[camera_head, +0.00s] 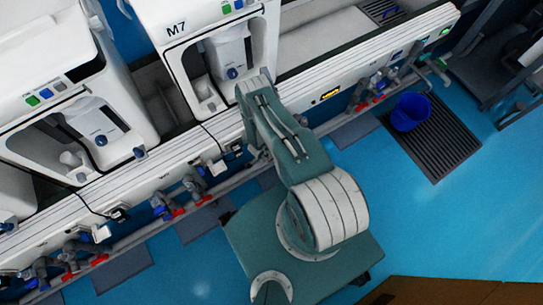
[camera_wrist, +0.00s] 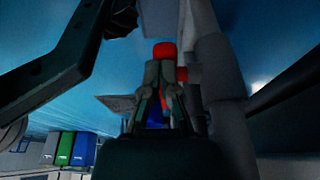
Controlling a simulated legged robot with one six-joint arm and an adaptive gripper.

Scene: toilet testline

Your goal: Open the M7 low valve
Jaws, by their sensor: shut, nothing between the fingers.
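The machine marked M7 (camera_head: 176,29) stands on the bench at the top of the head view. My arm reaches to the bench front below it, and my gripper is hidden there. In the wrist view my gripper (camera_wrist: 164,72) is shut and empty. A red valve handle (camera_wrist: 165,49) shows just beyond the fingertips, beside a grey vertical pipe (camera_wrist: 215,65). A blue part (camera_wrist: 155,117) shows behind the fingers, partly covered. I cannot tell whether the fingers touch either one, or which is the low valve.
More red and blue valves (camera_head: 178,199) line the rail along the bench front (camera_head: 130,190). A blue bucket (camera_head: 411,112) stands on a dark floor grate (camera_head: 445,145) at right. A dark bar (camera_wrist: 60,75) crosses the wrist view's left side. Blue floor is open at right.

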